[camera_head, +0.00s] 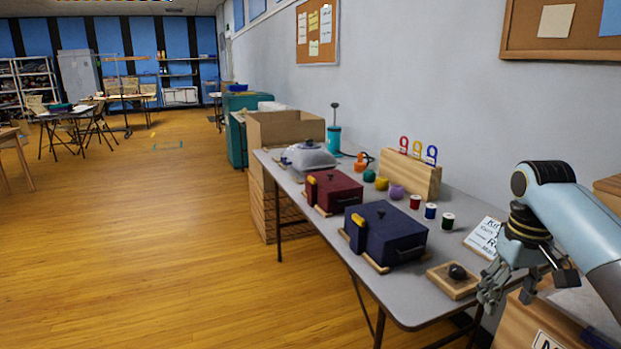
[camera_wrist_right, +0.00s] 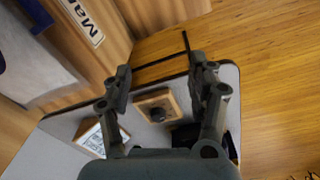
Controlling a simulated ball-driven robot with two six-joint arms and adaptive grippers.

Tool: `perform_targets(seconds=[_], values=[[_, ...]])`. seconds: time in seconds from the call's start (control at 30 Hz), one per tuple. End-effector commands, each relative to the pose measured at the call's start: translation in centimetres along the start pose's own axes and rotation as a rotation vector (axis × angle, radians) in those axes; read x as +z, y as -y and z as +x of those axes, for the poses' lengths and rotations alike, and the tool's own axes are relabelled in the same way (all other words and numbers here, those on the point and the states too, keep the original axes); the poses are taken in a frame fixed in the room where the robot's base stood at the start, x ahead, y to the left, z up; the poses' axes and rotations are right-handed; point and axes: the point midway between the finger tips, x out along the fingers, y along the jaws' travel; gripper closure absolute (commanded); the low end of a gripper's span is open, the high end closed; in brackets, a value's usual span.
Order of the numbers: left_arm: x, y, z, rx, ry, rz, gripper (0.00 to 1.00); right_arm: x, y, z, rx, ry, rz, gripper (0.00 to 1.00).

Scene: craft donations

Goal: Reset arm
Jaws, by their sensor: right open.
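My right gripper (camera_head: 492,290) hangs from the blue-grey arm (camera_head: 575,210) at the right of the head view, by the near end of the grey table (camera_head: 408,302). Its two fingers also show in the right wrist view (camera_wrist_right: 160,85), spread apart with nothing between them. Beyond the fingers in that view is a small wooden block with a dark knob (camera_wrist_right: 157,104). The same wooden block (camera_head: 448,284) lies on the table just left of the gripper in the head view. My left gripper is not in view.
A dark blue box (camera_head: 392,240) and a dark red box (camera_head: 330,195) stand on the table, with thread spools (camera_head: 447,221) and yarn balls behind. A printed sign (camera_head: 484,236) leans near the arm. Wooden crates stand at the right. Floor at left (camera_head: 150,240) is clear.

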Motion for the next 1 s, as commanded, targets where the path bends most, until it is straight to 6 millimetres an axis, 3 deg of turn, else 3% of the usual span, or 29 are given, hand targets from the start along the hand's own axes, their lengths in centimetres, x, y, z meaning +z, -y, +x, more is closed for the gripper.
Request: perform_targets(seconds=[0.27,0.4,0.6,0.8,1.0], values=[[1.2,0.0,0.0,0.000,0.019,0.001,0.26,6.9,2.2,3.5,0.035,-0.051,-0.032,0.41],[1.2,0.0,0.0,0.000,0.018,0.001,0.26,12.9,4.0,4.6,0.050,-0.097,-0.050,0.41],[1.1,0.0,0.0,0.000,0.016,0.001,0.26,20.8,6.0,3.4,0.056,-0.165,-0.063,0.41],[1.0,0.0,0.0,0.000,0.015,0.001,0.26,25.8,7.2,1.2,0.055,-0.209,-0.062,0.41],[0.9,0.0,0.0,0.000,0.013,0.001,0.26,29.2,7.9,-1.1,0.052,-0.244,-0.059,0.41]])
